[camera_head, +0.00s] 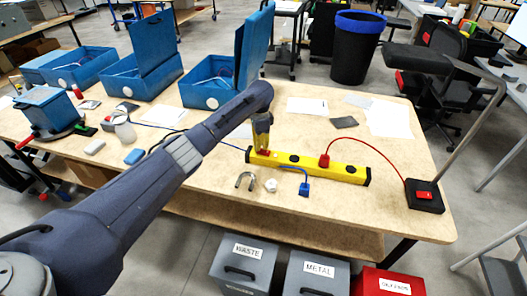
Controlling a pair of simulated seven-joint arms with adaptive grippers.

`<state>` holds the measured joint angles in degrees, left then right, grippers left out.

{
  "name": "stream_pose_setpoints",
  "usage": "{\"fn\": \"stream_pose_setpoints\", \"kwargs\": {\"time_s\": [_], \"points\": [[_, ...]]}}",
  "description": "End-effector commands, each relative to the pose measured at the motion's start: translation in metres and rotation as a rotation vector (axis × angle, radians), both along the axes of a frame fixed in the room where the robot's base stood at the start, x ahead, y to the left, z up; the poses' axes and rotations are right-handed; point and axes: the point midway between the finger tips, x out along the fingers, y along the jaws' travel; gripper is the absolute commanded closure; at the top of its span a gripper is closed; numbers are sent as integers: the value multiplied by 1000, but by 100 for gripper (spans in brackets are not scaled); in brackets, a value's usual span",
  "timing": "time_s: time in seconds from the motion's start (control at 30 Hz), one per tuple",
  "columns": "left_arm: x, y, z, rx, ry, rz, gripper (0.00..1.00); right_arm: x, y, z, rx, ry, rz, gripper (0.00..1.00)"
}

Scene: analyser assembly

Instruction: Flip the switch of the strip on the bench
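The yellow strip (312,165) with black ends lies on the bench, slanting slightly down to the right. A red plug (324,160) sits in it right of the middle, with a red cable. My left gripper (263,149) points down over the strip's left end, its fingers close together. Something red shows at its fingertips, perhaps the strip's switch, mostly hidden by the fingers. I cannot tell whether the fingers touch it, or whether they are shut. My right gripper is not in view.
A lamp base with a red switch (424,194) stands at the bench's right end, joined by the red cable. A blue plug (304,189), a metal hook (246,181) and a white nut (271,185) lie in front of the strip. Open blue boxes (205,94) stand behind.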

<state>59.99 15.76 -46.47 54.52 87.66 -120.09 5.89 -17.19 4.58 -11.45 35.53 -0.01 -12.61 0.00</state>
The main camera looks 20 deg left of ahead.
Motion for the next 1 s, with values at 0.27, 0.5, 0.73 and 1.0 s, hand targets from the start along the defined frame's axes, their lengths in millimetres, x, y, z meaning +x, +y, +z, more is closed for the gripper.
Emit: {"fn": "stream_pose_setpoints", "kwargs": {"time_s": [0.27, 0.5, 0.73, 1.0], "points": [[0, 0, -4, 0, 0, -1, 100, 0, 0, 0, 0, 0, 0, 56], [0, 0, -7, 1, 0, -1, 100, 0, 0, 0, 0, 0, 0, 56], [0, 0, -10, 1, 0, -1, 100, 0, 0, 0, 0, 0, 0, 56], [0, 0, -13, 0, 0, 0, 100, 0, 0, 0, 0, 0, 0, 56]]}}
